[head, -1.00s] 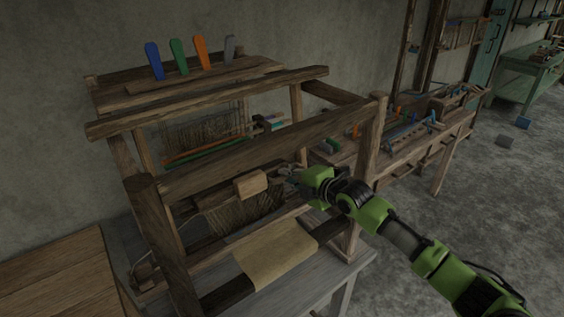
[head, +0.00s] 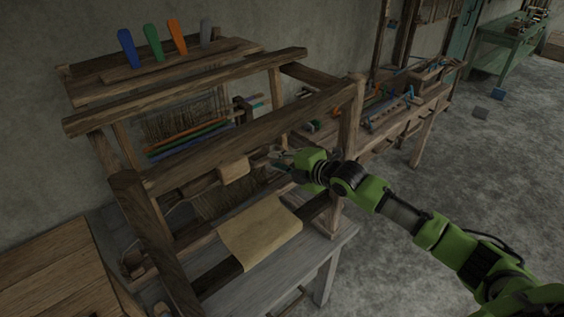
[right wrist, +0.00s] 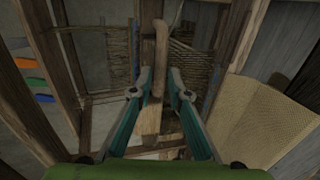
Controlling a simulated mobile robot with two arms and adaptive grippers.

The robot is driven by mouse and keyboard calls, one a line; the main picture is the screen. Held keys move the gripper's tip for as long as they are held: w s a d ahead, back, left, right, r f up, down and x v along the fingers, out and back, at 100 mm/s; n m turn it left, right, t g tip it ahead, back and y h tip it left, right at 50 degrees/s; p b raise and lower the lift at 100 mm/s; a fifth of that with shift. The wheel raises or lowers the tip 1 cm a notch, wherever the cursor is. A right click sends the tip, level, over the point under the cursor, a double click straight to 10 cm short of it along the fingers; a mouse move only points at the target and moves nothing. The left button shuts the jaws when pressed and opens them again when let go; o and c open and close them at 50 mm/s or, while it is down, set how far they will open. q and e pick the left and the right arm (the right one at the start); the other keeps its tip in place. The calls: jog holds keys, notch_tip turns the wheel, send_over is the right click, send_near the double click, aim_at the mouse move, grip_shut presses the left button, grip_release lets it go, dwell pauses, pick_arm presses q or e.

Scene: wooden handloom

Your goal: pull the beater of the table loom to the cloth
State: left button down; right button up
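The wooden table loom (head: 220,128) stands on a grey table. Its beater, with a pale wooden block (head: 234,170) on its bar, sits behind the front upper beam, apart from the tan woven cloth (head: 262,232) at the front. My right gripper (head: 278,157) is just right of the block, partly in front of the loom frame. In the right wrist view, its two teal fingers (right wrist: 159,76) are apart, with a wooden handle (right wrist: 180,47) seen between and beyond the tips. I cannot tell whether they touch it. The cloth (right wrist: 262,122) shows at right there. My left gripper is out of view.
The loom's right front post (head: 348,130) and upper beam (head: 260,135) stand close to my right gripper. Coloured levers (head: 152,42) rise from the loom's top. A wooden bench (head: 425,125) with tools stands behind at right. Open floor (head: 460,180) lies at right.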

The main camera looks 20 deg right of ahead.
jog(key=shift+s+d, duration=0.1)
jog(key=shift+s, duration=0.2)
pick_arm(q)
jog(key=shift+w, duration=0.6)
pick_arm(e)
jog(key=v, duration=1.1)
jog(key=shift+s+r, duration=0.2)
jog(key=shift+s, duration=0.1)
jog(key=shift+d, duration=0.1)
